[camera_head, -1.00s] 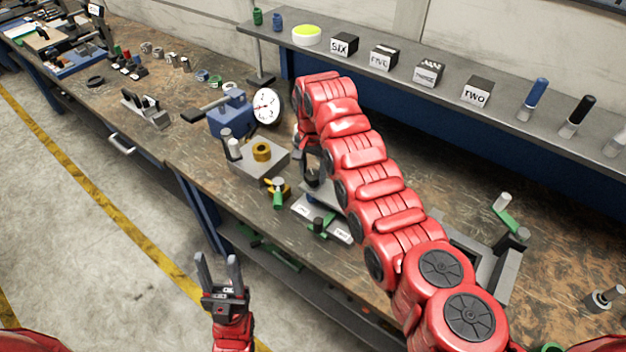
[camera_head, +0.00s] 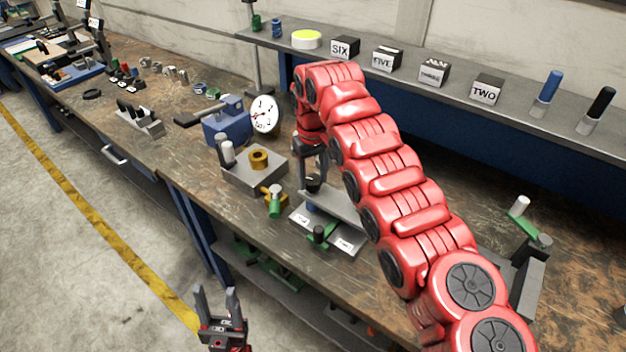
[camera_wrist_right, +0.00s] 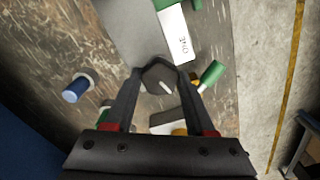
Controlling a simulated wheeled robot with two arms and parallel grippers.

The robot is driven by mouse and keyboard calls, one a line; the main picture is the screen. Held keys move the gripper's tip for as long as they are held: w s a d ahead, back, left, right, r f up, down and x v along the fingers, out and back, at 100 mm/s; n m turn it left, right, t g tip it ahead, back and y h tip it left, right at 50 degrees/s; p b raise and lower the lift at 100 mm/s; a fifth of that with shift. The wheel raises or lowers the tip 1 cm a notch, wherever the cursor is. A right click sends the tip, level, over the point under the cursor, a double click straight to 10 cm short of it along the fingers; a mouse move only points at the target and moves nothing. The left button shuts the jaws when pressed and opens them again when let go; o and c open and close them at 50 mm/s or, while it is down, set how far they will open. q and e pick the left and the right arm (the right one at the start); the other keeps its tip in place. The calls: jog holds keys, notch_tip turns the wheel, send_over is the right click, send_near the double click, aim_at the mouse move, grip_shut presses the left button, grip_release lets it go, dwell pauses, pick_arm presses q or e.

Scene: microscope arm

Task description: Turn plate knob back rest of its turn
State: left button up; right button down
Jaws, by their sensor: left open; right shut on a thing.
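In the right wrist view, my right gripper (camera_wrist_right: 160,84) is shut on a dark round knob (camera_wrist_right: 159,74) with a short white mark on its top. The knob sits at the end of a grey plate (camera_wrist_right: 128,28). In the head view, the right gripper (camera_head: 312,181) points down at the plate on the bench, and my right arm hides part of it. A white label reading ONE (camera_wrist_right: 181,38) lies beside the knob. My left gripper (camera_head: 219,297) is open and empty, in front of the bench and apart from everything.
A grey block with a brass ring (camera_head: 258,158) stands left of the plate, with a green-handled brass part (camera_head: 274,203) near it. A dial gauge (camera_head: 264,115) and blue vise (camera_head: 228,124) stand behind. Labelled blocks (camera_head: 487,90) line the back shelf.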

jog(key=n, duration=0.3)
jog(key=shift+s+f+n, duration=0.15)
jog(key=shift+n, duration=0.25)
jog(key=n, duration=0.3)
jog(key=shift+n, duration=0.3)
jog(key=n, duration=0.3)
jog(key=shift+n+p, duration=0.3)
jog(key=shift+p, duration=0.1)
jog(key=shift+n, duration=1.6)
jog(key=shift+f, duration=0.1)
jog(key=c, duration=0.6)
grip_release()
jog(key=o, duration=0.4)
jog(key=shift+a, duration=0.1)
jog(key=shift+c, duration=0.2)
